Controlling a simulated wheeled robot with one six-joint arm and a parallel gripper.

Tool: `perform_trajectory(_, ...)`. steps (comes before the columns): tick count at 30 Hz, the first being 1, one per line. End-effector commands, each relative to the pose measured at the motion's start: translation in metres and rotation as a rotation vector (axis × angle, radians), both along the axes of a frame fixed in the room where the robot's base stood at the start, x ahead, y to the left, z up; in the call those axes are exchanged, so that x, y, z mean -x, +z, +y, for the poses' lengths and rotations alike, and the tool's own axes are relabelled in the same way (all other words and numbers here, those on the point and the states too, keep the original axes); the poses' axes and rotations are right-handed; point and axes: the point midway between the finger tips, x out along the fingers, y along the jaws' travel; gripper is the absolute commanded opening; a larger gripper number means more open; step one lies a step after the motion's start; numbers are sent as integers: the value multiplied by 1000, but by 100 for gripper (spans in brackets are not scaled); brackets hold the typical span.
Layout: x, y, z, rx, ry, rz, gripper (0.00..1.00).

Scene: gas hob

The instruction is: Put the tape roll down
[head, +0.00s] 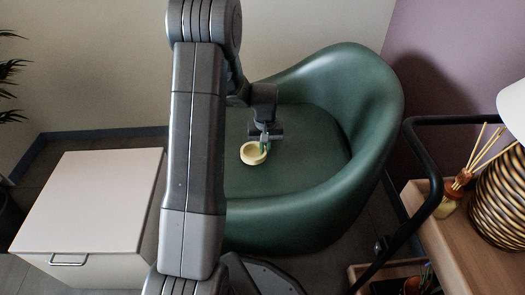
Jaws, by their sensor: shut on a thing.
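The tape roll (252,153) is a pale yellow ring at the seat of a green armchair (315,222). My gripper (264,146) is shut on the right edge of the tape roll, over the middle of the seat. I cannot tell whether the roll touches the seat or hangs just above it. My arm covers the left part of the chair.
A white cabinet (90,205) with a flat, empty top stands at the left. At the right is a wooden trolley (452,232) with a dark rail, a reed diffuser (452,197) and a striped lamp (500,200). The chair's raised back and arms surround the seat.

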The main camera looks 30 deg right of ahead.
Motion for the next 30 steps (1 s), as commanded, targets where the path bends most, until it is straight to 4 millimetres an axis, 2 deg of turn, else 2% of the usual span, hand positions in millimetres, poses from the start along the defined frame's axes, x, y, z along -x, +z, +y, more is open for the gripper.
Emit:
perform_trajectory(1, 0, 16, 0, 1, 0, -2, 0)
perform_trajectory(3, -1, 32, -1, 3, 0, -3, 0)
perform_trajectory(9, 0, 68, 0, 1, 0, -2, 0)
perform_trajectory(14, 0, 82, 0, 0, 0, 0, 0)
perform_trajectory(20, -5, 84, 5, 0, 9, 1, 0)
perform_trajectory(25, -29, 85, 34, 0, 55, 1, 0)
perform_trajectory(30, -63, 88, 83, 0, 126, 1, 0)
